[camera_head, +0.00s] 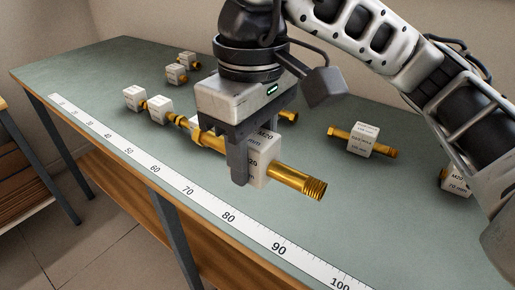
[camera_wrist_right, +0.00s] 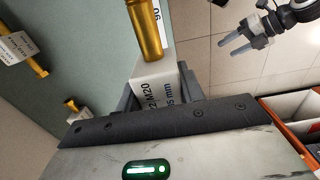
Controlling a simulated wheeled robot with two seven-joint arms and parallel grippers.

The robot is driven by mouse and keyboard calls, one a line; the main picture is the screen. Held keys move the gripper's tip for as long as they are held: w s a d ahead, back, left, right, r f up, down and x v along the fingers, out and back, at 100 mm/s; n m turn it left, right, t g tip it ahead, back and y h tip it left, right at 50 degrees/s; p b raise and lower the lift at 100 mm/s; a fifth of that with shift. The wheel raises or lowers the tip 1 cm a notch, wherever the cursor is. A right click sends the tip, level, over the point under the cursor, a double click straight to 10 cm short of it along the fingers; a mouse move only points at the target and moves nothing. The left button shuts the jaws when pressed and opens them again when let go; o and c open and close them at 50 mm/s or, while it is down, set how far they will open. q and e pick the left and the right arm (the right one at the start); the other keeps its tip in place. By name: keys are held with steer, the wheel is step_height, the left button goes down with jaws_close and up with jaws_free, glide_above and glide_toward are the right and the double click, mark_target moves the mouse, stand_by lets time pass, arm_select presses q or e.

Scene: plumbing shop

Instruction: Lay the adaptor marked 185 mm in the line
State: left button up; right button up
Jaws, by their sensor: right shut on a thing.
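My right gripper (camera_head: 243,165) is shut on the white block of a brass adaptor (camera_head: 295,181) above the bench. The block carries "M20"; in the wrist view the held adaptor (camera_wrist_right: 147,30) has a label partly covered, ending in "5 mm", so its full length marking cannot be read. A line of white-block brass adaptors (camera_head: 133,97) lies along the scale to the left. The held piece's left end appears close to the line's right end; contact cannot be told. My left gripper (camera_wrist_right: 250,40) shows only in the wrist view, with its fingers apart and empty, away from the bench.
A white printed scale (camera_head: 188,190) runs along the front edge of the green bench (camera_head: 90,68). Loose adaptors lie at the back left (camera_head: 177,74), at the right (camera_head: 363,140) and by my right arm (camera_head: 455,182). An orange-edged bin (camera_wrist_right: 290,105) stands below.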

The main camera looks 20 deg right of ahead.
steer(key=w+d+f, duration=0.2)
steer(key=w, duration=0.1)
steer(key=w+d+f, duration=0.6)
steer(key=shift+w+d+f, duration=0.3)
steer(key=shift+w+f, duration=0.25)
steer(key=shift+f, duration=0.1)
steer(key=shift+w+d+f+p, duration=0.1)
steer(key=shift+f+p, duration=0.25)
steer(key=shift+f, duration=1.4)
steer(key=shift+f, duration=0.2)
steer(key=o, duration=1.1)
steer(key=shift+r, duration=0.1)
